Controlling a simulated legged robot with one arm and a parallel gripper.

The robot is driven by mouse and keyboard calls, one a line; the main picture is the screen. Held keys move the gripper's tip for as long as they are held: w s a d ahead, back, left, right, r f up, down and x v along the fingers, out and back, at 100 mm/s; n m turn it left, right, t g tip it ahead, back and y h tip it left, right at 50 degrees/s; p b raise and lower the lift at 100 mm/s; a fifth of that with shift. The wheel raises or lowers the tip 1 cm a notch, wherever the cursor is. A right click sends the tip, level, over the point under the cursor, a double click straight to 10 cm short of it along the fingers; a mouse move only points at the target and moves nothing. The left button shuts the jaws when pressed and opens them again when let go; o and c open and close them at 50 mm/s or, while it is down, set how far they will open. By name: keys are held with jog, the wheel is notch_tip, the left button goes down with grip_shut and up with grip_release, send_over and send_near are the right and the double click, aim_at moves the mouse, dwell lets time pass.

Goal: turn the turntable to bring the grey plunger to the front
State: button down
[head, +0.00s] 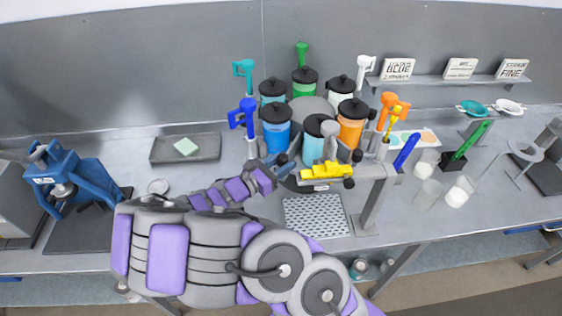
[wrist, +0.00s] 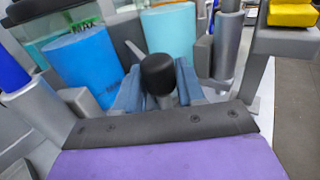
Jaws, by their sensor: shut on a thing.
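The turntable (head: 313,108) carries a ring of black-lidded canisters, with upright coloured plungers around it. The grey plunger (head: 329,128) stands on the near side, between the pale cyan canister (head: 312,148) and the orange canister (head: 351,131), just behind a yellow piece (head: 326,172). The blue plunger (head: 243,113) is at the left and the orange plunger (head: 392,105) at the right. My gripper (wrist: 160,84) is at the near left of the turntable. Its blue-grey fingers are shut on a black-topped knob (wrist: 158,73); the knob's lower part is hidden.
The yellow piece sits by a grey raised arm on a post (head: 370,205) at the right. A perforated plate (head: 316,216) lies on the bench in front. A blue machine (head: 70,175) stands far left. Cups and a black holder (head: 453,167) stand right. The bench is clear around the dark tray (head: 208,150).

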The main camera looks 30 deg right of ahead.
jog(key=shift+s+d, duration=0.1)
jog(key=shift+s, duration=0.1)
dwell(0.3)
jog(key=c, duration=0.9)
grip_release()
jog(key=shift+o, duration=0.2)
jog(key=shift+a, duration=0.55)
jog(key=s+a+p, duration=0.1)
jog(key=s+a, duration=0.1)
jog(key=a, duration=1.4)
jog(key=shift+s, duration=0.1)
